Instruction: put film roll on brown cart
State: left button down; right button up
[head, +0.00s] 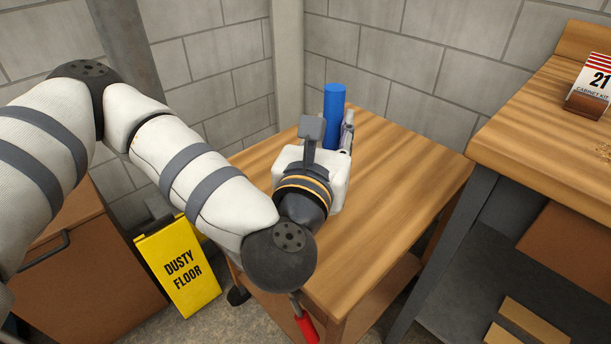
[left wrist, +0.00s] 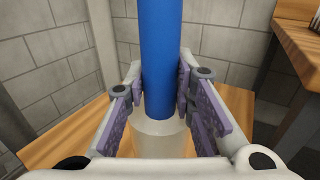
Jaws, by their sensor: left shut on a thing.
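The film roll shows as an upright blue cylinder (head: 334,104) in the head view, beyond my left gripper (head: 338,135). In the left wrist view the blue part of the roll (left wrist: 160,55) stands between the two finger pads, with a pale, whitish section (left wrist: 160,138) below it. My left gripper is shut on the blue part. The brown cart (head: 400,180) has a wooden top, and the roll is over its far left part. My gripper hides the roll's lower end in the head view, so I cannot tell whether it touches the top. My right gripper is not in view.
A workbench (head: 530,125) with a calendar block (head: 592,85) stands to the right. A yellow floor sign (head: 178,265) and a brown cabinet (head: 90,260) are at the left. Block walls close off the back. Most of the cart top is bare. A red handle (head: 307,328) shows low in front.

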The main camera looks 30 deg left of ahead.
aim_at(344, 96)
pick_arm(q)
jog(key=shift+n+y, duration=0.4)
jog(key=shift+y, duration=0.2)
jog(key=r+b, duration=0.1)
jog(key=r, duration=0.1)
jog(key=r+b, duration=0.1)
jog(key=d+r+b, duration=0.1)
jog(key=r, duration=0.1)
jog(key=shift+w+d+r+b, duration=0.1)
jog(key=shift+w+r+b, duration=0.2)
jog(key=shift+w+b, duration=0.1)
jog(key=w+a+f, duration=0.3)
jog(key=w+f, duration=0.3)
jog(key=w+a+f+b, duration=0.1)
jog(key=w+a+f, duration=0.2)
jog(key=w+f, duration=0.3)
jog(key=shift+a+f+b, duration=0.2)
jog(key=shift+a+b, duration=0.1)
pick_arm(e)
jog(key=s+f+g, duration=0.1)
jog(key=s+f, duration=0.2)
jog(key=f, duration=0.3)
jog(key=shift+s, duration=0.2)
pick_arm(q)
jog(key=shift+w+f, duration=0.1)
